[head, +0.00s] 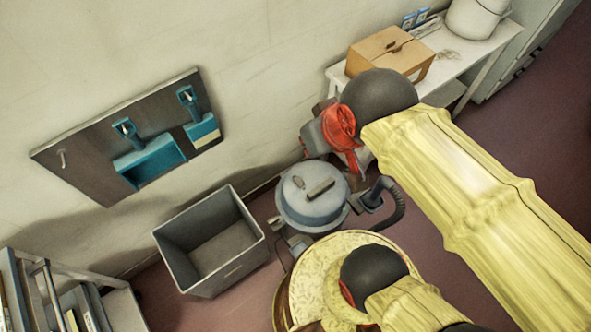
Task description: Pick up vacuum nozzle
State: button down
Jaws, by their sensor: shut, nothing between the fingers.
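The vacuum is a grey round canister (310,210) with a flat lid, standing on the floor in the middle of the head view. A dark ribbed hose curves at its right side, and a dark piece that looks like the vacuum nozzle (371,201) sits at the hose's left end. My gripper (356,166) shows small and red at the end of my yellow arm, pointing down. It is shut and empty, above and left of the nozzle in the picture. I cannot tell its height above the nozzle. My arm hides part of the area to the right.
An open grey bin (253,268) stands left of the canister. A white table (462,65) holds a cardboard box (391,57) and a white pot (474,18). A grey shelf rack (36,262) stands at lower left. A dark wall panel (75,150) holds blue fixtures.

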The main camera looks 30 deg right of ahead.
aim_at(372, 199)
jog(key=z, duration=1.6)
